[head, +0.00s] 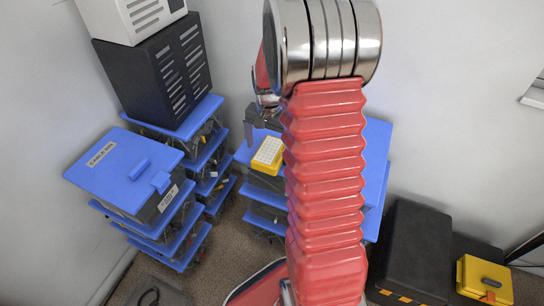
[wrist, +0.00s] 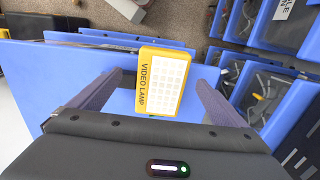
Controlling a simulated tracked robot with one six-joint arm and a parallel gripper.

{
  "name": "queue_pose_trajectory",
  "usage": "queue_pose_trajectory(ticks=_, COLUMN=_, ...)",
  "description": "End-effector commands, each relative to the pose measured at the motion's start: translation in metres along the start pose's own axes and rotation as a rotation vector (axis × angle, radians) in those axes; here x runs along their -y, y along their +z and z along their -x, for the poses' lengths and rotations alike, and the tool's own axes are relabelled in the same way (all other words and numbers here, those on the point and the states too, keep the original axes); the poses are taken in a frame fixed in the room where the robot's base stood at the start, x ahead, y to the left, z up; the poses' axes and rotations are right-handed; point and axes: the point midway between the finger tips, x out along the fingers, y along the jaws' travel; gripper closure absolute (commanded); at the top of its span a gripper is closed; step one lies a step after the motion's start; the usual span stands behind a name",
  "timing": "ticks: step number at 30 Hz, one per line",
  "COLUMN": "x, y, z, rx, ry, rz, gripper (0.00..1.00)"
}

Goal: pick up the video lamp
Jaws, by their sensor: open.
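The video lamp (head: 268,153) is a small yellow box with a white panel of light cells. It sits on the blue lid of a stacked bin (head: 243,158) in the middle of the head view. In the wrist view the video lamp (wrist: 162,82), labelled VIDEO LAMP, lies between my gripper's (wrist: 150,85) two spread fingers, with blue lid showing on both sides of it. My gripper is open and appears not to touch it. In the head view my red arm hides part of the lid, and my gripper (head: 262,125) is partly hidden.
Stacks of blue-lidded bins (head: 125,170) stand at left, one lid marked CABLE. A black case (head: 415,245) and a yellow box (head: 486,280) are at lower right.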

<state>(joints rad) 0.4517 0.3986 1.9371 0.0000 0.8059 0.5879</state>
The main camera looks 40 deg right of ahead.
Motion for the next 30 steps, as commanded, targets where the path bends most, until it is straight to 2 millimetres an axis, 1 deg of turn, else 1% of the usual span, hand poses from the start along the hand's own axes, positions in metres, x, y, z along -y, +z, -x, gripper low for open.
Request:
queue_pose_trajectory(ticks=5, x=0.000, y=0.000, z=-0.005, rx=0.002, ry=0.001, rz=0.000, gripper=0.04)
queue_pose_trajectory(ticks=16, x=0.004, y=0.001, z=-0.048, rx=0.001, ry=0.001, rz=0.000, gripper=0.04)
queue_pose_trajectory(ticks=20, x=0.004, y=0.000, z=-0.052, rx=0.000, ry=0.000, rz=0.000, gripper=0.04)
queue_pose_trajectory(ticks=30, x=0.004, y=0.001, z=-0.052, rx=0.000, ry=0.000, rz=0.000, gripper=0.04)
